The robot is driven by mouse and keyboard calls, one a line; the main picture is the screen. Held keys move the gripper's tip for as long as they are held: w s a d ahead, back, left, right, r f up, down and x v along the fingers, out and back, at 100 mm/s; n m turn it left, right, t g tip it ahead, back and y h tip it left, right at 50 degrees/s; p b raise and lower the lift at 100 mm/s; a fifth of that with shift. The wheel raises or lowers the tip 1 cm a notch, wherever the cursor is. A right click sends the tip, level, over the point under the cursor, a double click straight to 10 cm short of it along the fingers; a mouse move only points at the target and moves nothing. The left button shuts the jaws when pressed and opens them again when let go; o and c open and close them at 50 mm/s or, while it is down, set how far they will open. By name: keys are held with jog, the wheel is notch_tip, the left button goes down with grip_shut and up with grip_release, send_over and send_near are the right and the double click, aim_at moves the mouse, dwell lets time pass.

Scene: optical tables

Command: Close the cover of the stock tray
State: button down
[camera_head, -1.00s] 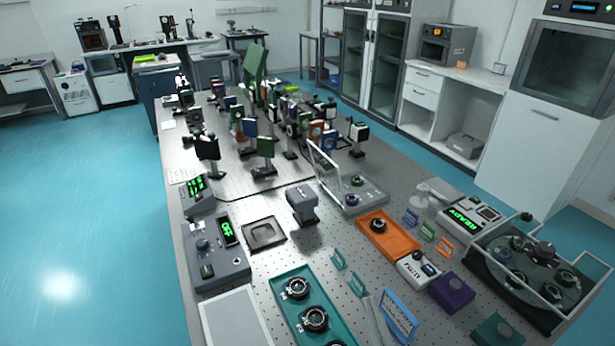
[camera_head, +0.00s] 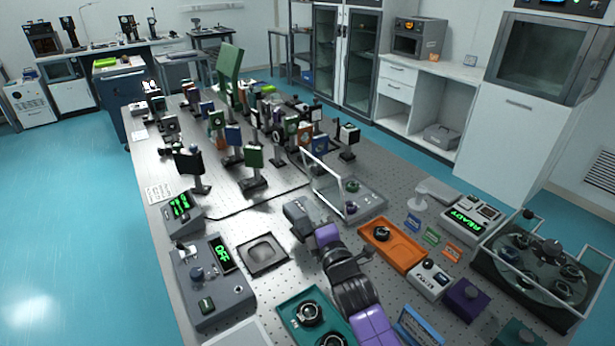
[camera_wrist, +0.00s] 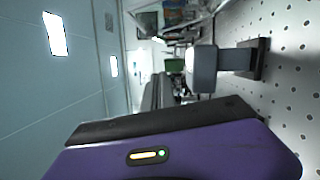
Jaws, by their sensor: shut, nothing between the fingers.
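A grey tray (camera_head: 366,207) with dark round optics in it stands right of the table's middle, and I take it for the stock tray. Its clear, pale-edged cover (camera_head: 324,178) stands raised along the tray's left side. My gripper (camera_head: 325,236), purple and dark, is low over the table, in front and left of the tray and apart from the cover. It is shut and empty; its fingertips are hard to make out. In the wrist view my purple gripper body fills the bottom, and the tray cannot be made out.
A grey block-shaped device (camera_head: 298,214) stands close beside my gripper; it also shows in the wrist view (camera_wrist: 203,68). An orange tray (camera_head: 412,261) lies to the right and a teal tray (camera_head: 290,312) in front. Several mounted optics crowd the table behind. A clear-walled carousel (camera_head: 545,262) stands far right.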

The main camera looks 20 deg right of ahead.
jog(key=shift+n, duration=0.3)
jog(key=w+b, duration=0.2)
jog(key=w, duration=0.1)
jog(key=w+b, duration=0.6)
jog(key=shift+w+a+r, duration=0.1)
jog(key=shift+w+a, duration=0.2)
jog(key=shift+w, duration=0.1)
jog(key=shift+w+d+r+p, duration=0.2)
jog(key=shift+d+r, duration=0.1)
jog(key=shift+d, duration=0.3)
jog(key=shift+w+d+r+p, duration=0.1)
jog(key=shift+w+d+r, duration=0.15)
jog(key=shift+d, duration=0.3)
jog(key=shift+w+d+r, duration=0.2)
jog(key=shift+d, duration=0.5)
jog(key=shift+d, duration=0.1)
